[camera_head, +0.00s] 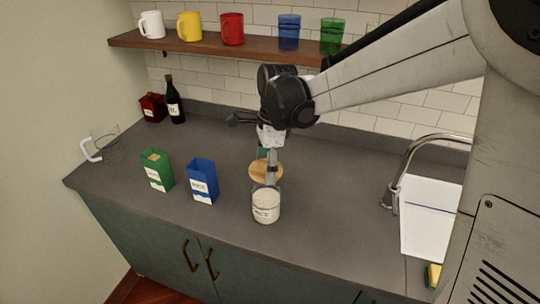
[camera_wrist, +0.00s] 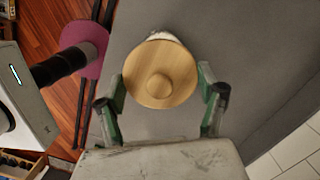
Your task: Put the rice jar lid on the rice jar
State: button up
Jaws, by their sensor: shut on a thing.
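The rice jar (camera_head: 265,208) is a clear jar with pale contents and a white label, upright near the counter's front edge. The rice jar lid (camera_head: 257,172) is a round wooden disc with a knob, just above the jar in the head view. My gripper (camera_head: 271,168) points down and is shut on the lid. In the wrist view, my gripper's fingers (camera_wrist: 161,82) hold opposite edges of the lid (camera_wrist: 178,62), knob facing the camera. A pale sliver of the jar (camera_wrist: 163,36) shows past the lid's far edge. Most of the jar is hidden there.
A green box (camera_head: 158,171) and a blue box (camera_head: 202,182) stand left of the jar. A dark bottle (camera_head: 174,103) and a red box (camera_head: 151,107) stand at the back left. The sink (camera_head: 430,225) and faucet (camera_head: 398,178) are at right. Mugs and cups line the shelf (camera_head: 190,45).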

jog(key=shift+w+f, duration=0.15)
notch_tip(320, 180, down, 6)
jog(key=b, duration=0.4)
jog(key=shift+f, duration=0.25)
dwell(0.5)
jog(key=o, duration=1.2)
jog(key=shift+o, duration=0.2)
jog(key=shift+r, duration=0.2)
jog(key=r, duration=0.4)
jog(key=d+r, duration=0.1)
jog(key=r, duration=0.6)
jog(key=shift+d+r, duration=0.25)
jog(key=shift+r, duration=0.1)
jog(key=s+d+f+n+t+b, duration=0.2)
jog(key=s+d+f+n+t, duration=0.1)
jog(key=s+d+n, duration=0.4)
jog(key=s+d+f+n+t+h+b, duration=0.1)
jog(key=s+d+f+n+t+b, duration=0.1)
jog(key=s+d+n, duration=0.6)
jog(key=s+f+n+t, duration=0.1)
jog(key=s+t, duration=0.1)
jog(key=s, duration=0.4)
jog(key=shift+s+d+b, duration=0.15)
jog(key=shift+s+b, duration=0.05)
jog(key=shift+b, duration=0.1)
